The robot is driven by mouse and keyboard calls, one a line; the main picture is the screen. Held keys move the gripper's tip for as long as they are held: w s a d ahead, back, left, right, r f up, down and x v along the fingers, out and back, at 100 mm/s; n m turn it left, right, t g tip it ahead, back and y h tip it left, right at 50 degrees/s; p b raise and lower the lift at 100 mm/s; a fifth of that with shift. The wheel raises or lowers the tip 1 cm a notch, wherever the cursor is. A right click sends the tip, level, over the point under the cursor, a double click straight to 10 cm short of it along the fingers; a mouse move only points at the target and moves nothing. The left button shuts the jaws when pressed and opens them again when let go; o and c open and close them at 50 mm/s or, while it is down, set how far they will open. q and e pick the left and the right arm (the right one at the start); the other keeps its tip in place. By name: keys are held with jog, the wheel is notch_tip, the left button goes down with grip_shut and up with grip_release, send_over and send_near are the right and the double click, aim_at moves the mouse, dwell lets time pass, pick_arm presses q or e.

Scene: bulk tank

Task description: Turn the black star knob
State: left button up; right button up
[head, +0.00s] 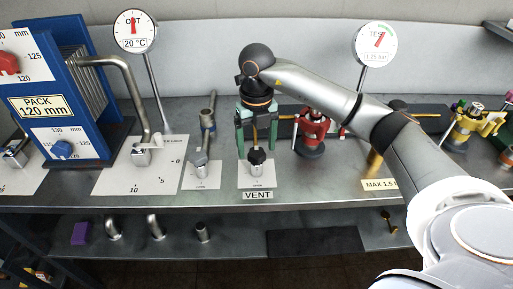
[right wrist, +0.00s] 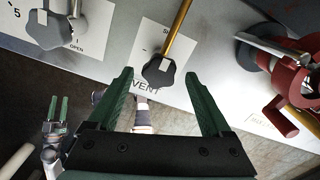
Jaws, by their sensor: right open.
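The black star knob (head: 256,157) stands on a metal stem on a white plate above the VENT label in the head view. It also shows in the right wrist view (right wrist: 158,72), at the end of a brass-coloured rod. My right gripper (head: 256,139) is open, its green fingers pointing down over the knob. In the right wrist view the fingers (right wrist: 160,76) lie left and right of the knob with space on both sides. I cannot tell whether they reach its height. My left gripper (right wrist: 58,106) shows small at the left of the right wrist view; its opening is unclear.
A grey-knobbed valve (head: 200,158) stands just left of the knob, and a red clamp-like fitting (head: 311,130) stands to the right. A blue plate pack (head: 70,95) and a bent pipe (head: 130,90) are further left. The bench front edge is clear below the VENT label (head: 257,196).

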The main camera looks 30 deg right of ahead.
jog(key=shift+f, duration=0.75)
grip_shut()
